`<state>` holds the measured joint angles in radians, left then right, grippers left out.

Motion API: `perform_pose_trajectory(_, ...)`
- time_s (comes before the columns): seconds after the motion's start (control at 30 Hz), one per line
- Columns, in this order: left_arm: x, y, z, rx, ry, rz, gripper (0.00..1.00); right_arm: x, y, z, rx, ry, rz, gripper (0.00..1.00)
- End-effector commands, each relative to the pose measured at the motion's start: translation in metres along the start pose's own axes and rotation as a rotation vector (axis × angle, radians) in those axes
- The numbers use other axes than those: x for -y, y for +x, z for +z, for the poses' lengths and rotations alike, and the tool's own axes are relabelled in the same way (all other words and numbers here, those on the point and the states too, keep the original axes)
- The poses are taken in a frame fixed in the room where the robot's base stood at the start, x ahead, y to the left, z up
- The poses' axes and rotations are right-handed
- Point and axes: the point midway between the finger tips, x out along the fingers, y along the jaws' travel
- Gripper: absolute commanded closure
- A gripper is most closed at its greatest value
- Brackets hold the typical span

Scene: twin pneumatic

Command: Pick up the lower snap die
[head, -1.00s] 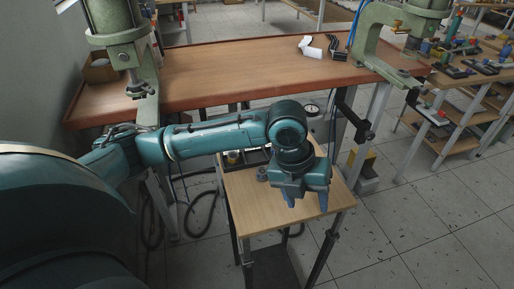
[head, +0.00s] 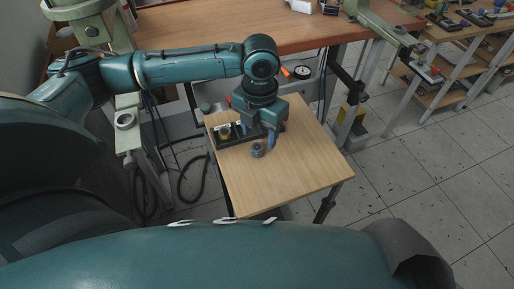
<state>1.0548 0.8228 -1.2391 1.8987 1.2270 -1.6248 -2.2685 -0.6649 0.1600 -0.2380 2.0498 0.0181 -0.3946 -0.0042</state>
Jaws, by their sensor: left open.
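A small grey round metal part (head: 257,150), which looks like a snap die, stands on the small wooden table (head: 300,180). Whether it is the lower die I cannot tell. My left gripper (head: 257,132) points down with its jaws open, just behind and above this part, near the black tray. Its fingers look empty and apart from the part. My right gripper is not in view.
A black tray (head: 229,144) with small parts, some hidden by my gripper, lies at the small table's back left. The table's front and right are clear. A larger workbench (head: 200,38) stands behind, with green presses at both sides.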

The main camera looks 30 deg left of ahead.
Motion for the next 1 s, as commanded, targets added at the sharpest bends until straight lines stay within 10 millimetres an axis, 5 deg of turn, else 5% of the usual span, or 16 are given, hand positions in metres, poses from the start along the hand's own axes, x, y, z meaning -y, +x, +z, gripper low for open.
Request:
perform_pose_trajectory(0.4, -0.005, 0.050, -0.002, -0.002, 0.000, 0.000, 0.46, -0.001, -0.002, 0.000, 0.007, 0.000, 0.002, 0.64)
perform_pose_trajectory(0.7, -0.005, 0.053, -0.001, 0.002, 0.001, 0.000, 0.47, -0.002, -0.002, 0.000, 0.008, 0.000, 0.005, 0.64)
perform_pose_trajectory(1.0, -0.005, 0.053, -0.001, 0.001, 0.001, -0.001, 0.71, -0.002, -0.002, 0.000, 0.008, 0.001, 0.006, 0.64)
